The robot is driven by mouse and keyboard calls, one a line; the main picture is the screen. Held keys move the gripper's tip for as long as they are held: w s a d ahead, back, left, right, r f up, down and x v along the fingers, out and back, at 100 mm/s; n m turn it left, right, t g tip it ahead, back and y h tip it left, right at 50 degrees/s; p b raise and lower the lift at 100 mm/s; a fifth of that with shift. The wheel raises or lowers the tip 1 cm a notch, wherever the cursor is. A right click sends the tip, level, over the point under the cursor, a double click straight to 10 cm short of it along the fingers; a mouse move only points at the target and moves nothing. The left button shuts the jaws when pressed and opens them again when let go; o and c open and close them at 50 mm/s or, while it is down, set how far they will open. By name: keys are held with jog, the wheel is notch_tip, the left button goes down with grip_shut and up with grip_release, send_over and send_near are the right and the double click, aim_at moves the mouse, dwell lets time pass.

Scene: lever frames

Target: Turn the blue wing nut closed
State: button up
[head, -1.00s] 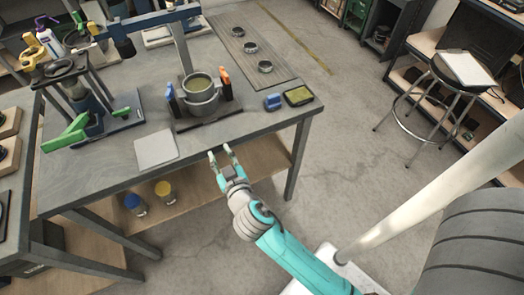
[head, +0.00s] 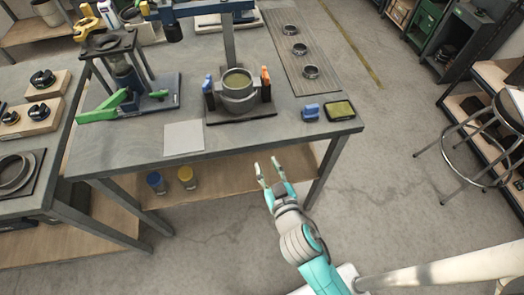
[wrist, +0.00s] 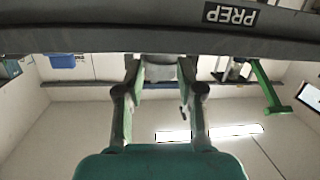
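A blue upright piece (head: 208,84), which looks like the blue wing nut, stands at the left side of a grey round pot (head: 238,97) on the workbench. A matching orange upright piece (head: 265,77) stands at the pot's right side. The blue piece is too small to tell its exact turn. My gripper (head: 267,165) is open and empty, in front of the bench's near edge and apart from the pot. In the wrist view its two fingers (wrist: 160,72) stand spread below the bench edge band.
A grey plate (head: 184,138) lies front left. A green-handled press stand (head: 125,90) is farther left. The bench edge (wrist: 140,40) crosses the wrist view, marked PREP.

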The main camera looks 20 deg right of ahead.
aim_at(207, 80)
jog(key=shift+a, duration=0.1)
jog(key=w+a+r+m+t+y, duration=0.2)
jog(key=w+a+r+m+t, duration=0.3)
jog(key=a+r+m, duration=0.3)
jog(key=w+a+r+m+t+y, duration=0.2)
jog(key=w+a+r+m+t, duration=0.25)
jog(key=r+m, duration=0.55)
jog(key=w+d+m+g+h, duration=0.2)
jog(key=w+m+g+h, duration=0.25)
jog(key=m+h, duration=1)
jog(key=w+a+f+m+g+y, duration=0.25)
jog(key=w+f+m+g, duration=0.35)
jog(key=m, duration=0.4)
jog(key=x, duration=0.6)
jog(key=d+x, duration=0.1)
jog(key=x, duration=0.2)
jog(key=shift+d+f, duration=0.25)
jog(key=shift+f, duration=0.1)
jog(key=shift+c, duration=0.2)
